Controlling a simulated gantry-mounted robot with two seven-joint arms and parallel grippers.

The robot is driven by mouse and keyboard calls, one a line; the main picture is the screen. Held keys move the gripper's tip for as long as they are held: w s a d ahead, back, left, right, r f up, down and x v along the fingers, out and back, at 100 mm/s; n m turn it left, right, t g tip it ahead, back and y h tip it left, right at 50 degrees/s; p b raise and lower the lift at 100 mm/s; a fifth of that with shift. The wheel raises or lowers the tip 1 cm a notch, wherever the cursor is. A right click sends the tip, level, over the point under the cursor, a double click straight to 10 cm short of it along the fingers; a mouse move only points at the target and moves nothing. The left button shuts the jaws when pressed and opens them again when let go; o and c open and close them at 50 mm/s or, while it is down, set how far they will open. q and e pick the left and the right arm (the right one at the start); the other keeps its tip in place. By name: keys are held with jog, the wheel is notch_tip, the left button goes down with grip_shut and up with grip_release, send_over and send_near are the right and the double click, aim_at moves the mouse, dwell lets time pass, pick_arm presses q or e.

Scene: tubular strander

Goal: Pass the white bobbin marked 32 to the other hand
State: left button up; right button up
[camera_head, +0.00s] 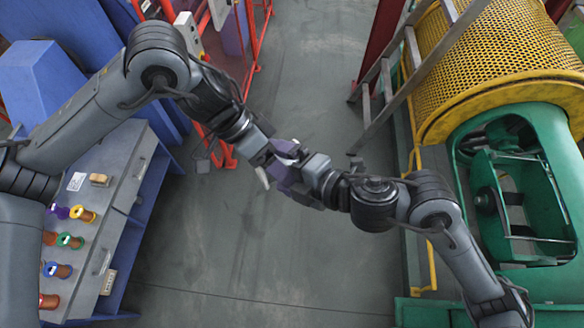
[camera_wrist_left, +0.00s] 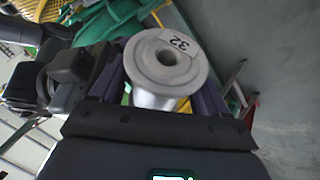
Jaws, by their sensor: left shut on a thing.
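The white bobbin marked 32 (camera_wrist_left: 160,88) fills the middle of the left wrist view, its round flange and hub hole facing the camera and its label turned upside down. My left gripper (camera_wrist_left: 158,98) is shut on it, with a purple finger on each side. In the head view my left gripper (camera_head: 275,157) is over the aisle, with a small white part of the bobbin (camera_head: 287,147) showing. My right gripper (camera_head: 295,180) is close against it, coming from the right. The overlap hides the right fingers, so whether they touch the bobbin is unclear.
The floor below the grippers is clear.

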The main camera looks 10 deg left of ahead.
jog(key=shift+a, duration=0.1)
jog(key=shift+c, duration=0.3)
pick_arm(q)
jog(key=shift+w+r, duration=0.1)
jog(key=shift+r, duration=0.05)
pick_arm(e)
jog(key=shift+f, duration=0.15)
jog(key=c, duration=1.4)
pick_arm(q)
jog(key=o, duration=1.3)
pick_arm(e)
jog(key=shift+c, duration=0.2)
pick_arm(q)
jog(key=shift+o, duration=1)
pick_arm(e)
jog(key=shift+r, duration=0.2)
